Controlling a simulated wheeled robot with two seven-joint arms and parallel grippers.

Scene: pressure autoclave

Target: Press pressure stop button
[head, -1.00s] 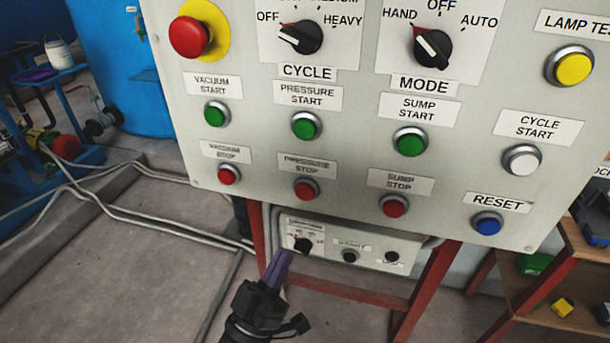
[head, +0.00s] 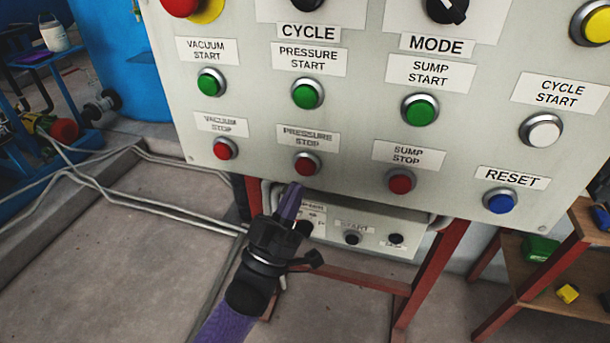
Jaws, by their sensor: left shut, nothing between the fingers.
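The pressure stop button (head: 307,164) is a red round button in a metal ring, under its PRESSURE STOP label (head: 309,138) on the pale control panel (head: 350,125). My left gripper (head: 293,188) is shut and empty, its purple fingers pointing up. In the picture its tips are just below and slightly left of the pressure stop button. A small gap shows between them, and I cannot tell the depth between tips and panel. My right gripper is not in view.
The red vacuum stop button (head: 225,149) and sump stop button (head: 400,182) flank it. The green pressure start button (head: 307,94) is above. A lower box with knobs (head: 352,237) sits below the panel, partly hidden by my gripper. Red legs (head: 432,275) support the panel.

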